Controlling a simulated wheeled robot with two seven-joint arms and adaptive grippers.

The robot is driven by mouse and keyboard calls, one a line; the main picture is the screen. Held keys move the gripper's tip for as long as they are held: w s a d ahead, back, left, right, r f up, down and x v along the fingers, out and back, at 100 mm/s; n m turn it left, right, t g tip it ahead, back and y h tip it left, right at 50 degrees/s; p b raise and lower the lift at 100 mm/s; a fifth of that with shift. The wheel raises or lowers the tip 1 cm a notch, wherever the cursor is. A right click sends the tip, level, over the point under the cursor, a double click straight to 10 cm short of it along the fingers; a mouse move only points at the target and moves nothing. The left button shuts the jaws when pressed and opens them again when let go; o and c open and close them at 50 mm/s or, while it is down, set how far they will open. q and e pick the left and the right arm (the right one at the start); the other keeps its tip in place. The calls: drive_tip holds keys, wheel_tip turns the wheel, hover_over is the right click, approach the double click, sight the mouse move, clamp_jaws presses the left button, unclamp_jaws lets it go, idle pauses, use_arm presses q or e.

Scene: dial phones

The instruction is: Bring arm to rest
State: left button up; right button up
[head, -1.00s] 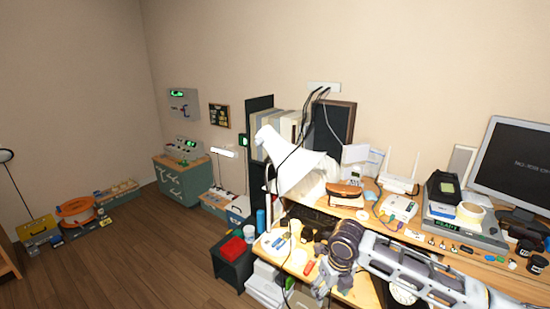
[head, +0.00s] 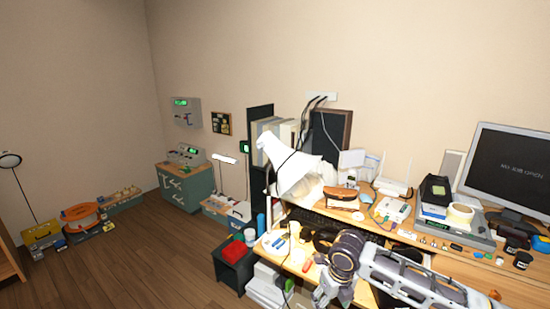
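My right arm (head: 410,278) reaches in from the lower right over the front of the wooden desk (head: 470,265). It bends at a dark joint (head: 347,250), and its grey end part (head: 325,290) points down near the desk's front left corner. The fingertips cannot be made out, and nothing is clearly seen held. My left gripper and arm are out of view.
A white lamp (head: 285,165) leans over the desk's left part. A keyboard (head: 325,222), a white router (head: 392,187), a grey device (head: 455,228) and a monitor (head: 515,165) stand behind the arm. A dark bin (head: 232,265) stands left of the desk.

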drive_tip(key=w+d+f+m+t+y+p, duration=0.25)
drive_tip(key=w+f+m+p, duration=0.6)
drive_tip(key=f+m, duration=0.6)
drive_tip(key=s+d+f+m+h+p, duration=0.2)
drive_tip(key=s+d+f+m+p, duration=0.35)
drive_tip(key=s+f+m, duration=0.5)
drive_tip(key=s+d+f+m+g+p, duration=0.1)
drive_tip(key=s+d+f+m+p, duration=0.15)
drive_tip(key=s+f, duration=0.5)
drive_tip(key=s+d+f+m+p, duration=0.1)
drive_tip(key=s+f+m, duration=0.3)
drive_tip(key=s, duration=0.6)
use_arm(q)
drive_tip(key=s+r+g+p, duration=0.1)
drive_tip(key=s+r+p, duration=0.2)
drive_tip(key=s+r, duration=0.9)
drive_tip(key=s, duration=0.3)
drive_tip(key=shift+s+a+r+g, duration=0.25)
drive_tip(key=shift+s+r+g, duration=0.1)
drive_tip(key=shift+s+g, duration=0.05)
use_arm(e)
drive_tip(key=s+f+m+g, duration=0.1)
drive_tip(key=s+m, duration=0.2)
drive_tip(key=s, duration=0.9)
drive_tip(key=s+a+f+m+g, duration=0.1)
drive_tip(key=s+f+m, duration=0.1)
drive_tip(key=s, duration=1.1)
drive_tip(key=shift+f+m+h, duration=0.15)
drive_tip(key=shift+m+h, duration=0.3)
